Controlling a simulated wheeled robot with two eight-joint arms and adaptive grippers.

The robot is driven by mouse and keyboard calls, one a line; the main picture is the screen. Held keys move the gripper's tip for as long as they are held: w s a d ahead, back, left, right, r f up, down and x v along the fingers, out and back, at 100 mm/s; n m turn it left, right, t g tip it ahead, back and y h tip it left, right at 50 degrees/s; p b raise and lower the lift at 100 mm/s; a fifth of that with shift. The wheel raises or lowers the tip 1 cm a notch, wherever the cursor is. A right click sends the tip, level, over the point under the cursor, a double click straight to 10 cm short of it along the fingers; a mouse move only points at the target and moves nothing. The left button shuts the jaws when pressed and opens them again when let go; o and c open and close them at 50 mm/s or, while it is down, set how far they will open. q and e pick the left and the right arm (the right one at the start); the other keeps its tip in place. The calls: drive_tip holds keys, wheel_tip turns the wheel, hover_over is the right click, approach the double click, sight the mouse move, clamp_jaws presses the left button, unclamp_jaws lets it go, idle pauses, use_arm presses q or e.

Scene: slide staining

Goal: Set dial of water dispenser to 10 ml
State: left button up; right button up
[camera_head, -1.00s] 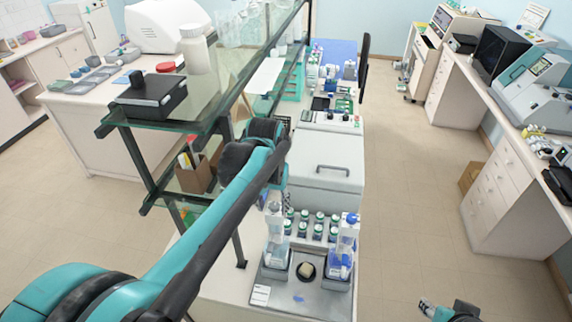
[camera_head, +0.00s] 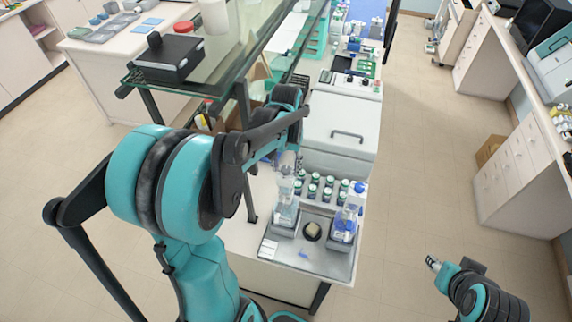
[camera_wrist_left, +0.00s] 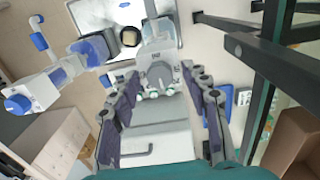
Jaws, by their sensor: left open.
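Two bottle-top dispensers stand on a grey tray (camera_head: 300,262). The left dispenser (camera_head: 285,211) has a clear body, and its top is partly hidden by my left arm. The right one (camera_head: 347,222) has a blue cap. My left gripper (camera_wrist_left: 160,73) is open. In the left wrist view its fingers lie on either side of the grey head of one dispenser (camera_wrist_left: 160,75); contact cannot be told. The blue-capped dispenser (camera_wrist_left: 40,92) is off to the left there. Dial marks are too small to read. My right gripper (camera_head: 433,264) hangs over the floor at lower right, its opening unclear.
Several capped bottles (camera_head: 328,187) stand behind the dispensers, before a white lidded machine (camera_head: 340,130). A dark round holder (camera_head: 312,231) lies between the dispensers. A glass shelf frame (camera_head: 248,45) stands close on the left.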

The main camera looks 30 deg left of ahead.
use_arm(q)
clamp_jaws()
drive_tip(key=shift+n, duration=0.3)
drive_tip(key=n+b, duration=0.1)
drive_tip(key=n, duration=0.2)
drive_tip(key=shift+f+b, duration=0.1)
drive_tip(key=shift+b, duration=0.3)
drive_tip(key=n+b, duration=0.1)
drive_tip(key=n, duration=0.4)
drive_tip(key=n+b, duration=0.1)
drive_tip(key=n, duration=0.3)
drive_tip(key=shift+b, duration=0.35)
drive_tip(key=n+b, duration=0.1)
drive_tip(key=n, duration=0.4)
drive_tip(key=shift+n, duration=0.3)
